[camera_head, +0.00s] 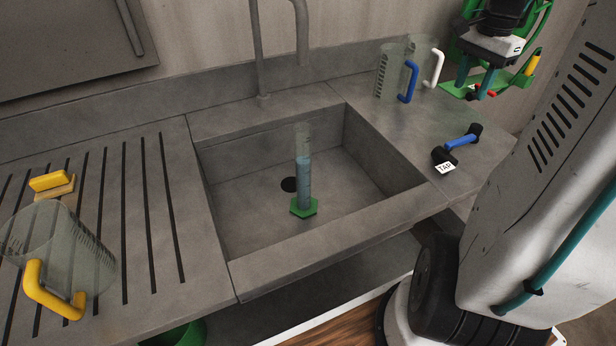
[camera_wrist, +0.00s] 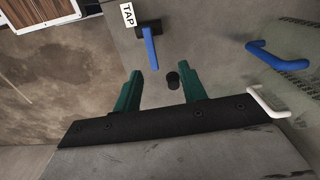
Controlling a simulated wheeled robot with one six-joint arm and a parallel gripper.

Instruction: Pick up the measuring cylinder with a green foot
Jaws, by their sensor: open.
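The measuring cylinder (camera_head: 303,180) with a green foot (camera_head: 303,207) stands upright in the sink (camera_head: 240,220) in the head view. It is clear, with bluish liquid in its lower part, and stands near the dark drain hole. My gripper (camera_head: 475,84) is at the upper right of the head view, over the counter and well apart from the cylinder. In the wrist view my gripper (camera_wrist: 159,72) has its two green fingers spread, with nothing held between them. The cylinder does not show in the wrist view.
The tap lever (camera_head: 460,142), blue with a TAP label, lies right of the sink; it also shows in the wrist view (camera_wrist: 150,48). Jugs with blue (camera_head: 408,82) and white (camera_head: 433,68) handles stand behind. A yellow-handled jug (camera_head: 75,255) is left. A spout (camera_head: 301,35) rises behind the sink.

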